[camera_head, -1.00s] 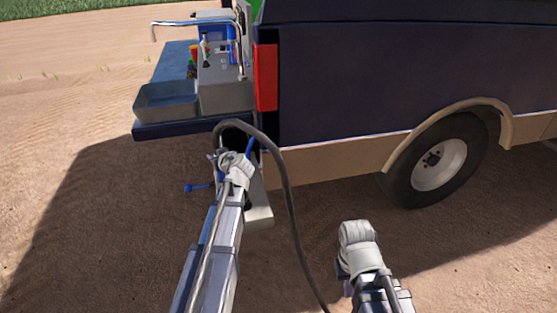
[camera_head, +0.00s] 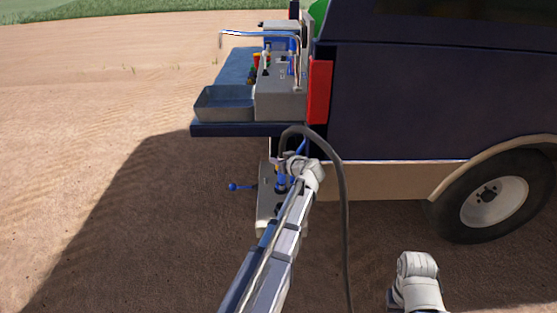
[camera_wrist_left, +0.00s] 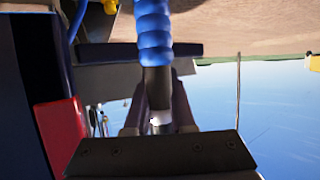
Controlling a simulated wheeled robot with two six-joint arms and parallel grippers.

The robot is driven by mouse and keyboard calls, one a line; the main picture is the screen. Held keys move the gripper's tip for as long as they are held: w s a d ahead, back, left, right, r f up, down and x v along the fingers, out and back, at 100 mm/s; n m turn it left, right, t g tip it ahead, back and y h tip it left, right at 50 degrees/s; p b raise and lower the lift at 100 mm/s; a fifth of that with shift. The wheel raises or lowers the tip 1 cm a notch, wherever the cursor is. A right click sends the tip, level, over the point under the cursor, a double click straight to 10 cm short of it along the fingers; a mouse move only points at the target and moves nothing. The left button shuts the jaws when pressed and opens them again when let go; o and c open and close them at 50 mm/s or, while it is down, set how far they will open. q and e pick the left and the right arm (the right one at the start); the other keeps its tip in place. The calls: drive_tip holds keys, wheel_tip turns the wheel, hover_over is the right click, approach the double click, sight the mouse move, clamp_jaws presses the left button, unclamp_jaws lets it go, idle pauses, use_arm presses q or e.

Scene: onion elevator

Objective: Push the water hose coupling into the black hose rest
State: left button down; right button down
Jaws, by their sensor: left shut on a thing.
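My left gripper (camera_head: 290,164) is at the rear of the vehicle, just below the flatbed edge. In the left wrist view it is shut on the hose coupling (camera_wrist_left: 154,40), a blue ribbed grip with a dark lower section between the fingers. A dark grey hose (camera_head: 343,200) arches up from my left gripper and hangs down to its right. The black hose rest cannot be made out clearly; my left gripper and arm cover part of that area. My right gripper (camera_head: 417,266) is low at the right, apart from the vehicle; its fingers are hidden.
A grey box (camera_head: 266,206) with a blue-knobbed lever (camera_head: 233,187) sits under the flatbed (camera_head: 230,130), close to my left arm. A metal tray (camera_head: 235,104) and a tap unit stand on top. The vehicle's side and wheel (camera_head: 493,203) are at right. Open ground lies left.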

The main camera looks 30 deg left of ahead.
use_arm(q)
wheel_tip(320, 180, down, 7)
drive_tip(key=b, duration=0.7)
drive_tip(key=shift+f, duration=0.15)
drive_tip(key=shift+f+b, duration=0.25)
drive_tip(key=shift+b, duration=0.1)
idle(0.6)
drive_tip(key=shift+f+b, duration=0.35)
drive_tip(key=shift+f, duration=0.05)
drive_tip(key=shift+f+b, duration=0.4)
drive_tip(key=shift+f+b, duration=0.3)
drive_tip(key=shift+b, duration=0.05)
drive_tip(key=shift+f+b, duration=0.85)
idle(0.9)
drive_tip(key=c, duration=0.7)
unclamp_jaws()
